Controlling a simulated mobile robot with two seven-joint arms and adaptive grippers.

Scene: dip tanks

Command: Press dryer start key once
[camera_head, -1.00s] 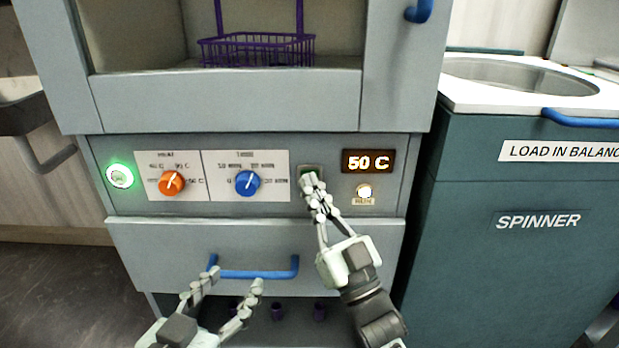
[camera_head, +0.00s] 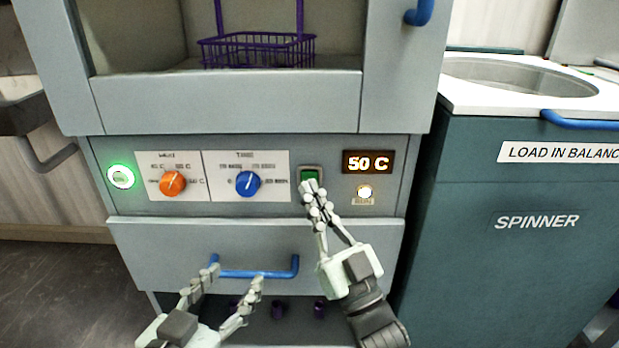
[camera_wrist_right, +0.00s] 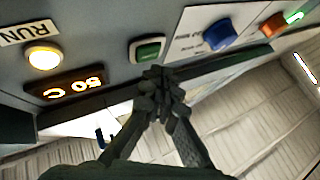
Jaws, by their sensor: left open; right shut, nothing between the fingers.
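The dryer's green start key (camera_head: 310,175) sits in a pale frame on the control panel, right of the blue knob. It also shows in the right wrist view (camera_wrist_right: 148,50). My right gripper (camera_head: 312,186) is shut and empty, its fingertips just below the key in the head view. In the wrist view the fingertips (camera_wrist_right: 158,74) also lie just beside the key; whether they touch it I cannot tell. The display (camera_head: 368,162) reads 50 C, and the round lamp (camera_head: 364,192) below it glows. My left gripper (camera_head: 228,290) is open and empty, low in front of the drawer.
The panel also bears an orange heat knob (camera_head: 172,183), a blue time knob (camera_head: 247,183) and a green-lit round light (camera_head: 121,176). A blue drawer handle (camera_head: 255,274) is behind my left gripper. A purple basket (camera_head: 258,50) sits in the chamber above. The spinner (camera_head: 530,220) stands at right.

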